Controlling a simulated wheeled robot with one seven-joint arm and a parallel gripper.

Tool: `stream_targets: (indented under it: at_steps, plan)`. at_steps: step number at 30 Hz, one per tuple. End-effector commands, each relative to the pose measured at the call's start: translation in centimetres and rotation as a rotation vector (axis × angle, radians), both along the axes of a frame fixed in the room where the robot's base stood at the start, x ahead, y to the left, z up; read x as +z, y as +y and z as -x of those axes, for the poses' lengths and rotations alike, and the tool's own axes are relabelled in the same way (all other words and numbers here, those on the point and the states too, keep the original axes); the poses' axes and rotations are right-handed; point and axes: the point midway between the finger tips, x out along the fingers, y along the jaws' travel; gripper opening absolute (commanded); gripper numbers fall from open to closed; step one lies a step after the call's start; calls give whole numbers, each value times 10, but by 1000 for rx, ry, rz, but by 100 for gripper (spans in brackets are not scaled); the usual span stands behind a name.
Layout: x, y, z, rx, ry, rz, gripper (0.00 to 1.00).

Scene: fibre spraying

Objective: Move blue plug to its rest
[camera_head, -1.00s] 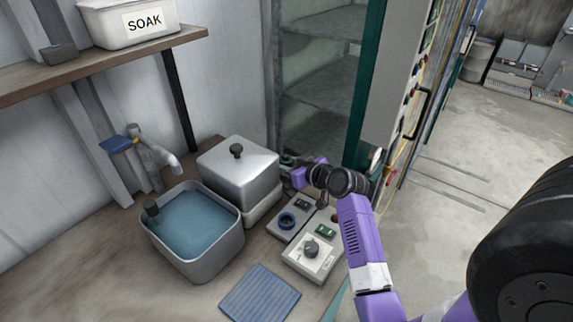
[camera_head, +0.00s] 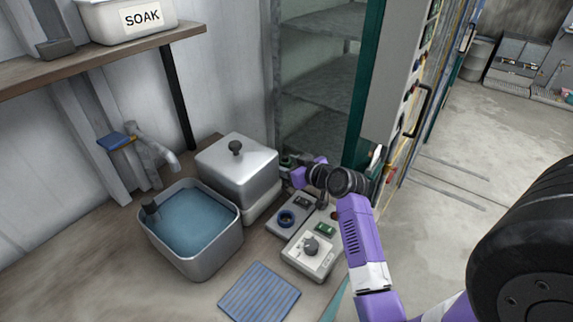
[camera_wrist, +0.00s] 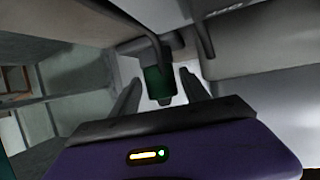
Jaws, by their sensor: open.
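My gripper (camera_head: 295,172) is at the back of the bench, right of the lidded metal box. In the wrist view my gripper (camera_wrist: 160,82) has its two fingers apart. A dark green block (camera_wrist: 158,86) shows between or just beyond the fingertips; I cannot tell if they touch it. No plug with a clearly blue body can be made out.
A lidded metal box (camera_head: 240,170) stands close left of my gripper. Further left are a water basin (camera_head: 200,262) and a tap (camera_head: 150,152). A dial box (camera_head: 308,262) and a striped blue cloth (camera_head: 260,292) lie in front. A green-edged cabinet (camera_head: 365,90) stands behind.

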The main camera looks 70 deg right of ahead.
Motion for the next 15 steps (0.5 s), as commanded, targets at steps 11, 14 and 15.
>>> stream_targets:
  at_steps: [11,14,15]
  plan:
    - [15,23,40,4,4,-3,62]
    - [21,29,51,3,3,-2,62]
    - [23,31,55,3,3,-2,62]
